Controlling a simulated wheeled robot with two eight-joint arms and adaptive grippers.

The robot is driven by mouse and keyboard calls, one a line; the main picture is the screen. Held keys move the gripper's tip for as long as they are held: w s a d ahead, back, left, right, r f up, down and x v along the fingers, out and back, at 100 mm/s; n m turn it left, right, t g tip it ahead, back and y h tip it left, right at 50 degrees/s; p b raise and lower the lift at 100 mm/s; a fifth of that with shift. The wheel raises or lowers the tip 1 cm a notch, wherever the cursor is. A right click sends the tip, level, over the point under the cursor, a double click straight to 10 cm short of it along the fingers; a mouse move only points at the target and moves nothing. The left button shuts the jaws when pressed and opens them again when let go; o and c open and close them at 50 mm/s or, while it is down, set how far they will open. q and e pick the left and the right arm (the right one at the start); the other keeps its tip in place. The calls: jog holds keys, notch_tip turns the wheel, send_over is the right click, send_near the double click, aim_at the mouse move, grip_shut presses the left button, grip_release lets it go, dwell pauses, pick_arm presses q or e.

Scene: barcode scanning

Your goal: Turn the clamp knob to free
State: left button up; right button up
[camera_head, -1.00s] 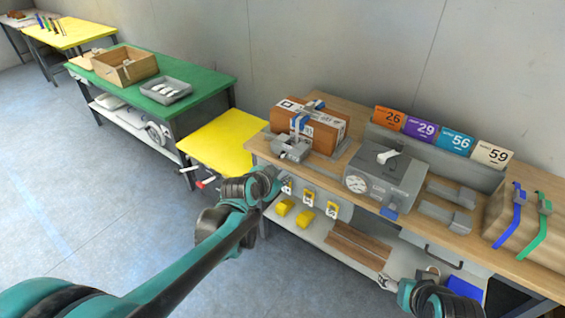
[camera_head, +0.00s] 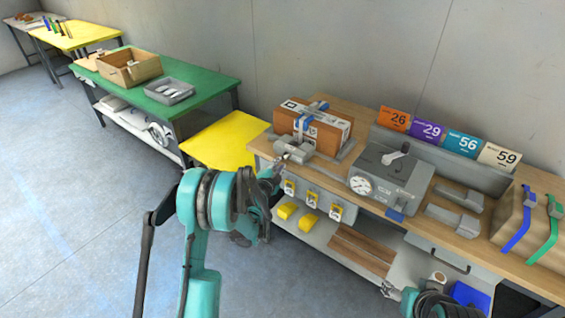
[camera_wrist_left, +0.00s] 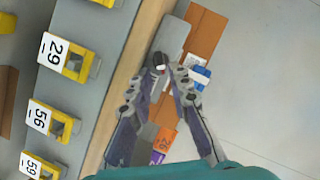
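A grey clamp block (camera_head: 295,151) stands at the left front of the wooden bench, against the brown parcel (camera_head: 324,133). In the left wrist view a small dark and white knob (camera_wrist_left: 160,61) shows at the end of the grey clamp block (camera_wrist_left: 171,38). My left gripper (camera_head: 279,166) is at the bench's front left edge, close to the clamp; in the wrist view its fingertips (camera_wrist_left: 166,71) are a little apart, right at the knob. Contact with the knob is unclear. My right gripper (camera_head: 389,291) is low in front of the bench, too small to read.
A grey gauge box (camera_head: 389,173) with a lever stands right of the parcel. Numbered cards (camera_head: 427,131) stand behind. Yellow holders (camera_head: 312,200) hang on the bench front, close below my left gripper. A yellow table (camera_head: 222,142) and green table (camera_head: 208,82) lie left.

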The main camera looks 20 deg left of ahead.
aim_at(283, 158)
pick_arm(q)
jog(key=shift+b+x, duration=0.55)
jog(key=shift+x, duration=1.8)
grip_shut()
jog(key=n+h, duration=0.1)
jog(key=n, duration=0.1)
jog(key=n+g+h+p, duration=0.1)
jog(key=n, duration=0.1)
jog(key=shift+w+a+r+g, duration=0.1)
jog(key=shift+a+r+g, duration=0.1)
jog(key=shift+a+g, duration=0.1)
jog(key=n+g+h, duration=0.1)
jog(key=n+h, duration=0.1)
jog(key=n, duration=0.1)
jog(key=shift+a, duration=0.1)
jog(key=shift+n, duration=0.4)
